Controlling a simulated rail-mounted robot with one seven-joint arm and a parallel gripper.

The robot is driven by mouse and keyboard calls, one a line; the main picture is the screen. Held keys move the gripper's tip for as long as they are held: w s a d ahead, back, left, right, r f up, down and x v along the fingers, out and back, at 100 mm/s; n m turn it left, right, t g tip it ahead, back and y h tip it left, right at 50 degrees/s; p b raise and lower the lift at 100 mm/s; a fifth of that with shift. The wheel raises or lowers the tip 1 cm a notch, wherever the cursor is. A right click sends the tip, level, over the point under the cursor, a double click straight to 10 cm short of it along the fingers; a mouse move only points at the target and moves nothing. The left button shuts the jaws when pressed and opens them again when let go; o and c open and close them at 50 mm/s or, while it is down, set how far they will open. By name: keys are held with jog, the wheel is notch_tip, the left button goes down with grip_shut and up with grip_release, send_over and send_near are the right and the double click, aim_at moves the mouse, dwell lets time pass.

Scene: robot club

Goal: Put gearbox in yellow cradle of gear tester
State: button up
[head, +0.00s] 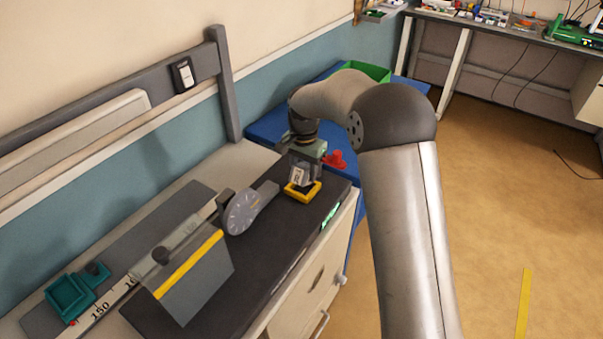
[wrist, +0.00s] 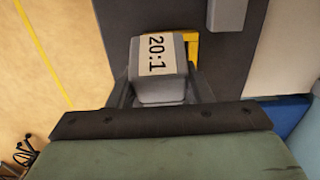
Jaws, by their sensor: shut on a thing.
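The gearbox is a small grey block with a white "20:1" label; it shows in the wrist view (wrist: 158,82) and, small, in the head view (head: 299,176). My gripper (head: 305,164) points down and is shut on it, with a finger on either side in the wrist view (wrist: 160,92). The yellow cradle (head: 303,194) is a square frame on the dark bench top, directly under the gearbox in the head view. In the wrist view the cradle (wrist: 194,40) shows partly behind the gearbox, to its upper right. I cannot tell whether they touch.
A grey round dial (head: 240,212) with an arm stands left of the cradle. Farther left are a grey panel with a yellow stripe (head: 190,264) and a teal block (head: 78,292). A red part (head: 334,159) and a green bin (head: 365,71) are on the blue surface behind.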

aim_at(301, 178)
jog(key=shift+w+a+f, duration=0.25)
jog(key=shift+w+f, duration=0.4)
jog(key=shift+f, duration=0.1)
jog(key=f, duration=0.1)
jog(key=f+p, duration=0.1)
jog(key=f, duration=0.1)
jog(key=shift+w+a+f, duration=0.1)
jog(key=shift+w+f, duration=0.05)
jog(key=shift+w, duration=0.25)
jog(key=shift+f, duration=0.15)
jog(key=shift+f, duration=0.1)
jog(key=shift+f, duration=0.15)
jog(key=o, duration=1.2)
jog(key=shift+o, duration=0.2)
jog(key=shift+r, duration=0.2)
